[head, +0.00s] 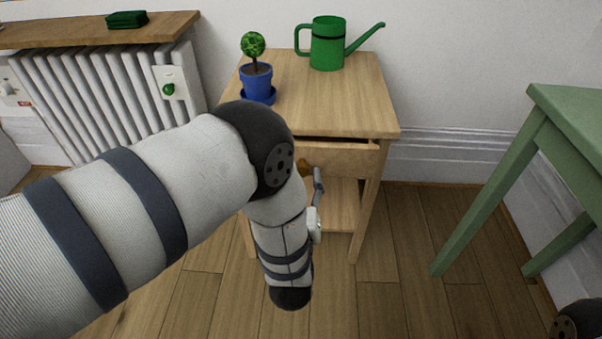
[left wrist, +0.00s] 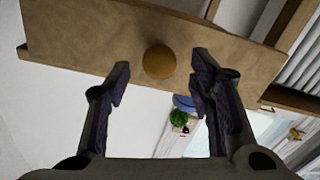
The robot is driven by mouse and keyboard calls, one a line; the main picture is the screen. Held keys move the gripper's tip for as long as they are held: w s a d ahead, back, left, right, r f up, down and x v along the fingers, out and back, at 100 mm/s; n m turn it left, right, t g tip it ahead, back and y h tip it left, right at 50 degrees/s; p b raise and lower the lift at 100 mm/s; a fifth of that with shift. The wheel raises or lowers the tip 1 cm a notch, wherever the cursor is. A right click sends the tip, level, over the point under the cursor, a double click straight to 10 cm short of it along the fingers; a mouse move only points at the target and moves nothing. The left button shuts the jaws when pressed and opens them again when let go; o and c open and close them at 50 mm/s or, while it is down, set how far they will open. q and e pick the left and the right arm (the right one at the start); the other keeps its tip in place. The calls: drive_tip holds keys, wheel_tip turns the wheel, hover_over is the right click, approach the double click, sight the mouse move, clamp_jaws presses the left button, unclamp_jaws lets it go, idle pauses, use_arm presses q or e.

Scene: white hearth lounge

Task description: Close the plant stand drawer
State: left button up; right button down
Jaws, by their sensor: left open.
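The wooden plant stand (head: 345,90) stands against the wall. Its drawer (head: 345,157) is pulled out somewhat, with a dark gap above its front. In the left wrist view, the drawer front (left wrist: 90,45) crosses the top with a round, brownish-yellow knob (left wrist: 159,61). My left gripper (left wrist: 160,82) is open, its fingertips spread to either side below the knob, with nothing between them. In the head view my arm hides most of the gripper and the drawer's left part; one finger (head: 318,184) shows near the knob (head: 304,168). My right gripper is out of view.
A blue-potted plant (head: 257,80) and a green watering can (head: 328,46) stand on the top. A white radiator (head: 85,95) is left, under a wooden shelf (head: 70,31). A green table (head: 490,190) is right. Wooden floor (head: 400,260) between is clear.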

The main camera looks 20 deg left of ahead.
use_arm(q)
drive_tip(key=x, duration=0.3)
drive_tip(key=shift+w, duration=0.1)
drive_tip(key=shift+c, duration=0.6)
clamp_jaws()
drive_tip(key=b+x, duration=0.1)
drive_tip(key=x, duration=0.2)
drive_tip(key=shift+w+f+b, duration=0.1)
drive_tip(key=shift+f+b, duration=0.1)
drive_tip(key=shift+b, duration=0.15)
drive_tip(key=shift+w+a, duration=0.15)
drive_tip(key=shift+w, duration=0.25)
drive_tip(key=shift+r, duration=0.25)
